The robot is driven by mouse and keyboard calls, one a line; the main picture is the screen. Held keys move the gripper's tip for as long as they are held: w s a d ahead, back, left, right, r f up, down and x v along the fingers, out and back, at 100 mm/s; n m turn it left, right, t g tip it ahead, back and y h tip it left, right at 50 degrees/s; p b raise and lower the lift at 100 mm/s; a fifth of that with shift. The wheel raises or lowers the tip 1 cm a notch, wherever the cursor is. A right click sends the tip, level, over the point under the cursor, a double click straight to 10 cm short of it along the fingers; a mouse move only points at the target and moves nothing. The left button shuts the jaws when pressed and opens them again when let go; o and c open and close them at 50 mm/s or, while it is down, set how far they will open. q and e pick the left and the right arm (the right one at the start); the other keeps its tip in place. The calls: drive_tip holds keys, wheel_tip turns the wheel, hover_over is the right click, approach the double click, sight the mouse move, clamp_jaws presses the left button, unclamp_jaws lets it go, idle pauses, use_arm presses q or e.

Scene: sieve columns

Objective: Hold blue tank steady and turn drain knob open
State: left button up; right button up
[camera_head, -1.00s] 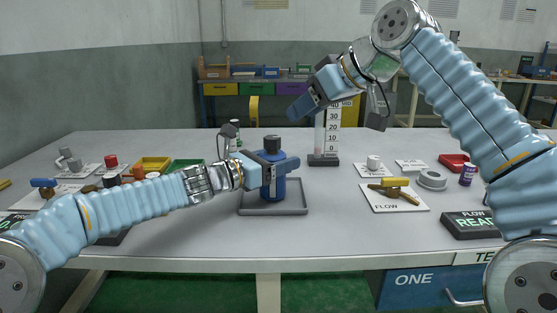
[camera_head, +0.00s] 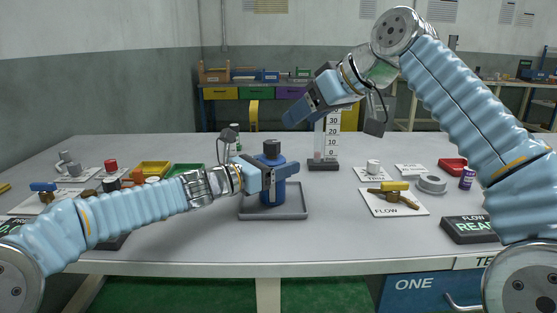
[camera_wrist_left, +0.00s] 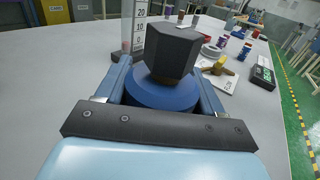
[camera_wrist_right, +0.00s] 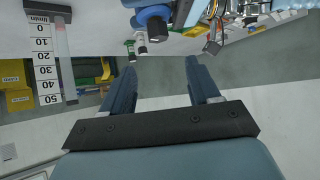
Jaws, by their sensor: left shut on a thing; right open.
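The blue tank (camera_head: 275,191) stands upright on a grey tray (camera_head: 246,213) near the table's middle. A black faceted cap (camera_wrist_left: 173,52) tops it. My left gripper (camera_head: 272,176) is shut on the tank, with one finger on each side of its upper body in the left wrist view. My right gripper (camera_wrist_right: 160,78) is open and empty. The tank's cap (camera_wrist_right: 158,27) shows at the top of the right wrist view. I cannot make out a separate drain knob.
A scale column (camera_head: 332,140) stands behind the tank. To the right are a brass valve with a yellow handle (camera_head: 396,186) on a FLOW card, a grey ring (camera_head: 432,183) and a FLOW display (camera_head: 470,229).

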wheel_tip(320, 180, down, 4)
drive_tip(key=w+m+g+y, duration=0.2)
drive_tip(key=m, duration=0.5)
drive_tip(key=m+g+y, duration=0.5)
drive_tip(key=m+y, duration=0.4)
drive_tip(key=m, duration=1)
approach(279, 153)
drive_tip(key=shift+m, duration=0.3)
drive_tip(key=a, duration=0.3)
drive_tip(key=a+r, duration=0.1)
drive_tip(key=a, duration=0.6)
drive_tip(key=shift+w+r, duration=0.3)
drive_tip(key=shift+w, duration=0.05)
